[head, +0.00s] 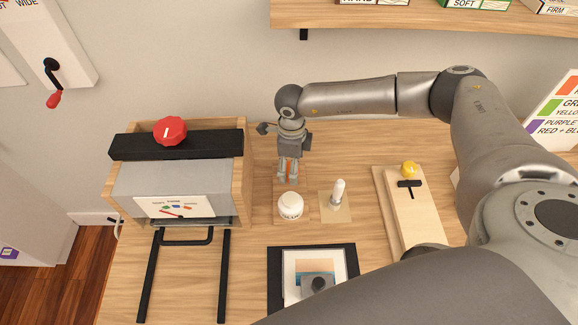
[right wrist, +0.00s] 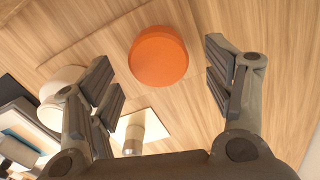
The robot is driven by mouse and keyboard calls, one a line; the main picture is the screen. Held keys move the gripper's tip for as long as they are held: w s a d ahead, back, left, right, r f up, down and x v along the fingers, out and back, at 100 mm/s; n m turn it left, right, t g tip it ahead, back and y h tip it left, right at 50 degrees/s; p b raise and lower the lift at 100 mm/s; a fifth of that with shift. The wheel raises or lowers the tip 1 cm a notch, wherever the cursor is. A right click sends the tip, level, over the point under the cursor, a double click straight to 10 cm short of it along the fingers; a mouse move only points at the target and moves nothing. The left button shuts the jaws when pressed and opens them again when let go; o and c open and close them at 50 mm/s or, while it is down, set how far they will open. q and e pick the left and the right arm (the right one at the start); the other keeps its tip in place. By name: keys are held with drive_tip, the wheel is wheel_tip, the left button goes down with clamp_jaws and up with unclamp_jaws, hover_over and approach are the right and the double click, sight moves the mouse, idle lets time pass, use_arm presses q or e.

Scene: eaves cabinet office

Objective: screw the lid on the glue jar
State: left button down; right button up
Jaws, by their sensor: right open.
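The glue jar (head: 290,206) is a squat white jar standing on a small wooden board. It also shows at the left of the right wrist view (right wrist: 58,84), partly behind a finger. The round orange lid (right wrist: 158,56) lies on a wooden surface behind the jar, apart from it. In the head view the lid is mostly hidden by my right gripper (head: 288,182). That gripper points down over the lid, its fingers open, with the lid seen between them and clear space on both sides in the wrist view. My left gripper is not in view.
A small white bottle (head: 338,194) stands on a pale square right of the jar. A press-like box with a red knob (head: 170,131) stands left. A wooden board with a yellow knob (head: 409,170) is right. A black-framed picture (head: 276,288) lies in front. A shelf (head: 430,18) hangs above.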

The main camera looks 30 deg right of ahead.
drive_tip(key=shift+f, duration=0.9)
drive_tip(key=shift+c, duration=1.7)
drive_tip(key=c, duration=0.6)
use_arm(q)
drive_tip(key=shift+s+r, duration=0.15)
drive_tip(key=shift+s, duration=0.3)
use_arm(e)
drive_tip(key=shift+r, duration=0.15)
